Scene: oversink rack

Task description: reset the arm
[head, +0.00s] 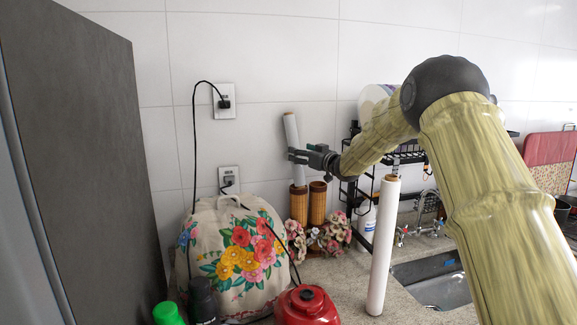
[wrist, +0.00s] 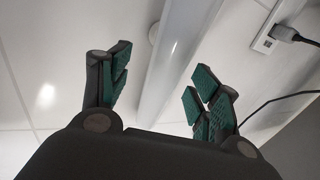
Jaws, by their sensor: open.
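My gripper (head: 300,155) is at the end of my arm, in front of the tiled wall and left of the rack. It is open. A white roll (head: 291,128) stands upright beside the fingers, its lower end at a brown wooden holder (head: 299,205). In the wrist view, the two green-padded fingers (wrist: 158,72) are spread, and the white roll (wrist: 178,60) runs through the gap between them. A gap shows on each side of it, so I see no contact. My arm hides part of the rack.
A second white roll (head: 383,250) stands on the counter (head: 345,270) by the sink (head: 435,280). A floral-covered appliance (head: 245,255), a red lidded pot (head: 306,306) and a green cap (head: 168,314) crowd the front left. A black rack (head: 407,156) stands behind my arm. Wall sockets (head: 224,101) carry black cords.

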